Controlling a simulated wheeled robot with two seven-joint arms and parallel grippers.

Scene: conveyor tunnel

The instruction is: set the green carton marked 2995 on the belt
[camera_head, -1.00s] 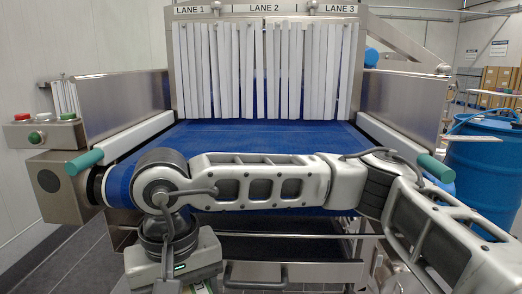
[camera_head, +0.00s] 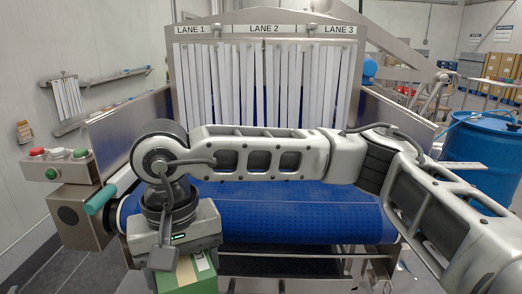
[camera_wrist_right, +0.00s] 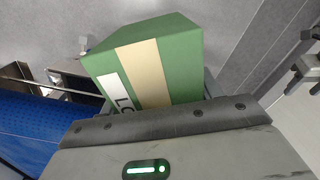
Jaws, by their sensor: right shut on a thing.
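My right arm reaches across from the right in the head view, and its gripper (camera_head: 182,252) is at the lower left. It is shut on a green carton (camera_head: 196,279), which hangs below it in front of the belt's near edge. The right wrist view shows the carton (camera_wrist_right: 185,55) with a tan tape strip and a white label, partly hidden by the gripper body; the number 2995 cannot be read. The blue belt (camera_head: 300,212) lies behind and right of the carton, partly covered by my arm.
White strip curtains (camera_head: 265,90) under the signs LANE 1, LANE 2 and LANE 3 close the tunnel mouth. Metal side walls (camera_head: 125,130) flank the belt. A button box (camera_head: 57,166) stands at the left, and a blue drum (camera_head: 480,160) at the right. The visible belt surface is bare.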

